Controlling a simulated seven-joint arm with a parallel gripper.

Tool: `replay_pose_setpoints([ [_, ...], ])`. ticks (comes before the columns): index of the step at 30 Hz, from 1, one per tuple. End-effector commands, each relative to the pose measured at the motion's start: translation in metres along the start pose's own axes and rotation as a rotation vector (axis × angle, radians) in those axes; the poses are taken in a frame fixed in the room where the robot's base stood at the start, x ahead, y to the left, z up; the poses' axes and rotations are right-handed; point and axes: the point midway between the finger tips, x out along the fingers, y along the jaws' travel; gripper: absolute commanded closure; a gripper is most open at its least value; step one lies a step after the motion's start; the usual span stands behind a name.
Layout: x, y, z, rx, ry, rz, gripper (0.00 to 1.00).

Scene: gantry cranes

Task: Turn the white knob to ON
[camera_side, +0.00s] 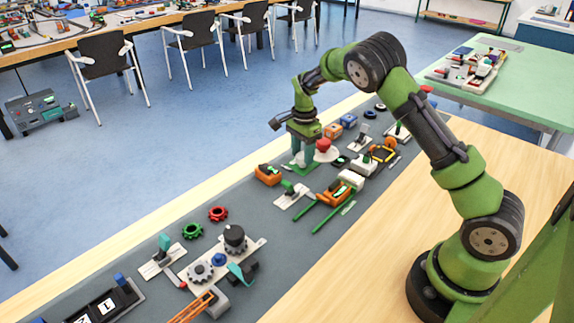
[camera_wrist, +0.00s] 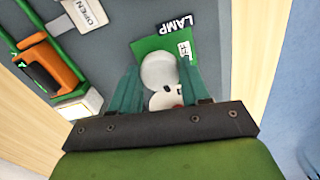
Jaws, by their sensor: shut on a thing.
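The white knob (camera_wrist: 159,70) is round and stands on a green plate (camera_wrist: 151,45) with a black LAMP label (camera_wrist: 176,23) beside it. My gripper (camera_wrist: 162,76) has its two teal fingers on either side of the knob, shut on it. A small white marking (camera_wrist: 184,49) on the plate is partly hidden by a finger, and I cannot read it. I cannot tell which way the knob points. In the side view my gripper (camera_side: 303,153) reaches down over the green plate (camera_side: 294,166); the knob is hidden there by the fingers.
A white disc with a red top (camera_side: 323,149) stands close to the right of my gripper. An orange block (camera_side: 267,176) and a white plate with a green lever (camera_side: 291,196) are nearby. Green rods (camera_side: 330,217) lie in front.

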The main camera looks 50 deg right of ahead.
Motion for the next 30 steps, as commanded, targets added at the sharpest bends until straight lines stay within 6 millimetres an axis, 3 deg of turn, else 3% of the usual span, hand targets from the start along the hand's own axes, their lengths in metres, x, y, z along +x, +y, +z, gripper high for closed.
replay_pose_setpoints([
  [9,-0.0013,-0.0002,0.0002,0.120,-0.001,0.000,0.84],
  [25,-0.0014,-0.0002,0.0000,0.145,-0.002,0.000,0.84],
  [26,-0.0014,-0.0002,0.0000,0.145,-0.002,0.000,0.52],
  [30,-0.0011,-0.0003,-0.0001,0.143,-0.001,0.000,0.31],
])
